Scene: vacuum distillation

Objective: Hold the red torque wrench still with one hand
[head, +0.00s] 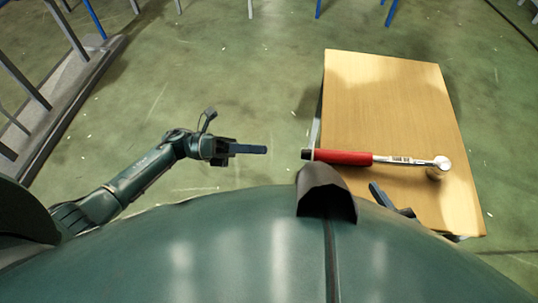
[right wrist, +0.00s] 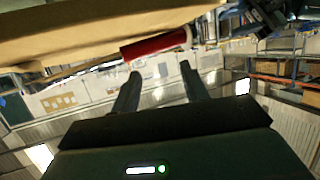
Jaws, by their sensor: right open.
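The red torque wrench (head: 345,157) lies across a wooden table top, its red handle toward the left edge and its silver head to the right. The handle's end juts past the table's left edge. In the right wrist view the red handle (right wrist: 155,45) shows beyond the fingertips. My right gripper (right wrist: 162,82) is open, with nothing between its fingers. In the head view only a dark finger of it shows by the table's near edge, below the wrench. My left gripper (head: 250,149) is over the floor left of the wrench, apart from it; its fingers overlap in the view.
The wooden table (head: 385,95) is otherwise bare. Open green floor (head: 240,75) lies left of the table. A grey metal frame (head: 65,100) stands at the far left. Blue and grey legs show at the top edge.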

